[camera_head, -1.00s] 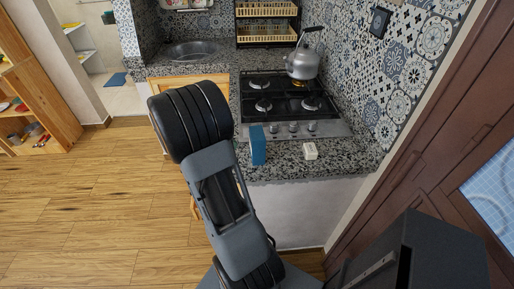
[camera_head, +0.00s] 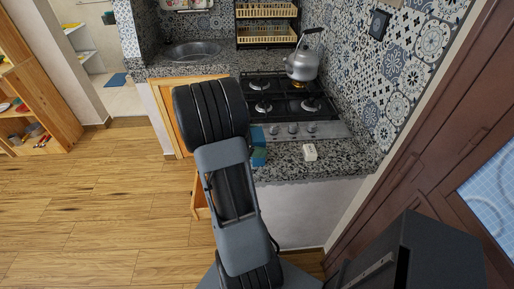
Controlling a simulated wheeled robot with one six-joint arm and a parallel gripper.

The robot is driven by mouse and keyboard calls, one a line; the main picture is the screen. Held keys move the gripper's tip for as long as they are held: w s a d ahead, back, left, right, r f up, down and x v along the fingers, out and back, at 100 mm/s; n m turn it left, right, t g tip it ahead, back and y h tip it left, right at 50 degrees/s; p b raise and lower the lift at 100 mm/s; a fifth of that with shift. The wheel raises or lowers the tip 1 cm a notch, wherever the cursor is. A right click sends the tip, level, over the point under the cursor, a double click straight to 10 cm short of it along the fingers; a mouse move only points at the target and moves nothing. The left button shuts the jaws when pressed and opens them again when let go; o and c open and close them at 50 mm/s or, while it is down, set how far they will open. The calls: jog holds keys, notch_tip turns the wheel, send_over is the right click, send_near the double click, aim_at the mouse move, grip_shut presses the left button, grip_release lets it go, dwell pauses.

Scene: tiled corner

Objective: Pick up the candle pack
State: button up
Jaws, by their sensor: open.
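Two small items stand on the front part of the speckled counter, and I cannot tell for sure which is the candle pack. One is an upright blue box (camera_head: 259,146), partly hidden behind my arm. The other is a small white block (camera_head: 310,152) to its right, fully visible and apart from the blue box. My arm rises from the bottom of the picture and ends in a large black joint over the counter's left front edge. My gripper does not show; it is hidden beyond the arm.
A gas stove (camera_head: 290,107) is just behind the items, with a grey kettle (camera_head: 303,62) on its back right. A sink (camera_head: 192,50) and a dish rack (camera_head: 267,25) lie further back. A tiled wall (camera_head: 400,70) bounds the right. An open wooden drawer or door (camera_head: 201,194) juts out below the counter.

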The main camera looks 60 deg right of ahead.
jog(key=c, duration=0.8)
jog(key=shift+c, duration=0.6)
jog(key=shift+r, duration=0.1)
